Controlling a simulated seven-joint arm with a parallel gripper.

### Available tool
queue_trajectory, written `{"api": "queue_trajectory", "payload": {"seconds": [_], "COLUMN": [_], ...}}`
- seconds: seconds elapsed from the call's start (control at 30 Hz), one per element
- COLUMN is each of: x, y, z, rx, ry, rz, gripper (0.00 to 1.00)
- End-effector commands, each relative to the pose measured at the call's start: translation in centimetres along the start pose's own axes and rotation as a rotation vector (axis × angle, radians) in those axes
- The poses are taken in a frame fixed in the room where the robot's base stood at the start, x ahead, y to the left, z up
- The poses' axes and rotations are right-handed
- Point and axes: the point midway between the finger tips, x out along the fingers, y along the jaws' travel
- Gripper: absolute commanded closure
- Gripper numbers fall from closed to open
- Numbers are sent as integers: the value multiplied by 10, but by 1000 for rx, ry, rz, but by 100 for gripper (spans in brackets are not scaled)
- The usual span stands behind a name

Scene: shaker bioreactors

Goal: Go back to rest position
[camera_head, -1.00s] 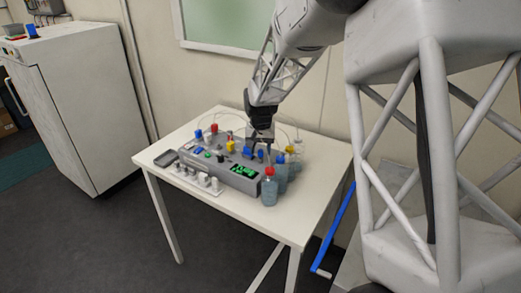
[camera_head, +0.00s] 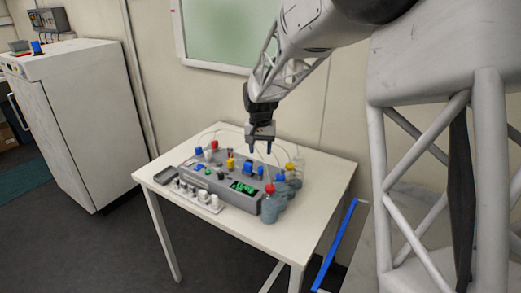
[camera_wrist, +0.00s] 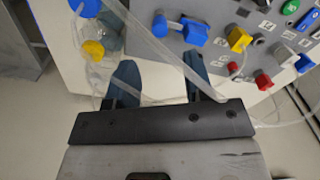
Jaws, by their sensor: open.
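My gripper (camera_head: 259,148) is open and empty in the head view, above the back of the grey shaker bioreactor (camera_head: 212,187) on the white table. In the wrist view the two dark fingers of my gripper (camera_wrist: 160,82) are spread apart, with a clear tube passing across them and nothing seen gripped. The bioreactor's grey panel (camera_wrist: 206,20) shows at the top, with blue, yellow and red knobs. Bottles with red, blue and yellow caps stand at its right end, the red-capped bottle (camera_head: 269,207) in front.
The white table (camera_head: 235,228) has free room at its front right. A white cabinet (camera_head: 62,130) stands at the left. A blue bar (camera_head: 338,240) is right of the table. Thin clear tubes loop behind the bioreactor, and a green-glazed window (camera_head: 220,30) is in the wall.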

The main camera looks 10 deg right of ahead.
Motion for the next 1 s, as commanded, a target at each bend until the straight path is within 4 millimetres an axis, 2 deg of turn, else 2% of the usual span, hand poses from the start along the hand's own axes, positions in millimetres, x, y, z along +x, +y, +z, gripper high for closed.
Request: {"api": "queue_trajectory", "payload": {"seconds": [0.27,0.47,0.67,1.0], "x": [-5,-22,-46,-81], "y": [2,10,25,54], "z": [5,29,71,156], "rx": [-4,-23,-56,-121], "ry": [4,19,43,91], "rz": [-1,-6,-12,-23], "gripper": [52,52,52,52]}}
